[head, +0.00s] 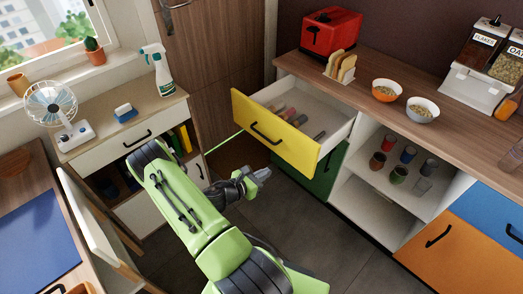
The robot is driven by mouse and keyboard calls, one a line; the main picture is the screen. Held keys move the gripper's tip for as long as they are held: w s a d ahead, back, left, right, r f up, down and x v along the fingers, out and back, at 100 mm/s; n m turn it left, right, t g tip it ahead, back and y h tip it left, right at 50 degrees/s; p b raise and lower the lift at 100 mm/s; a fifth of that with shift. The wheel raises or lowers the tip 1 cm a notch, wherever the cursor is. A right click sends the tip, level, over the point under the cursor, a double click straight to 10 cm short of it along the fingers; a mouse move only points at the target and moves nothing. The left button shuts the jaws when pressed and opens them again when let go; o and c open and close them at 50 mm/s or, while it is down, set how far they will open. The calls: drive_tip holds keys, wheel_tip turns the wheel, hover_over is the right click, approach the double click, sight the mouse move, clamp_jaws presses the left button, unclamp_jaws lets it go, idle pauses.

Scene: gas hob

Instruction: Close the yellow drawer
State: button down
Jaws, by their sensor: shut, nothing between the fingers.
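The yellow drawer (275,132) is pulled out from the wooden-topped counter in the head view. It has a dark handle (266,134) on its front. Several small coloured items lie inside it. My gripper (263,174) is in front of and below the drawer front, apart from it. It is shut and empty. My green arm reaches up from the bottom of the view. No part of the drawer's front is covered by the arm.
A green cupboard front (322,172) is below the drawer. Open shelves with several cups (398,175) and an orange front (455,250) are to the right. A side cabinet (125,150) and a chair (88,215) stand left. Grey floor is clear right of my arm.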

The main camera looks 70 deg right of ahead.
sight(296, 156)
drive_tip(key=b+x, duration=0.1)
drive_tip(key=x, duration=0.7)
drive_tip(key=r+b+x, duration=0.1)
drive_tip(key=x, duration=0.4)
drive_tip(key=shift+s+d+b, duration=0.15)
drive_tip(key=shift+s+b, duration=0.15)
drive_tip(key=shift+s+d, duration=0.1)
drive_tip(key=shift+d, duration=0.25)
drive_tip(key=shift+r, duration=0.1)
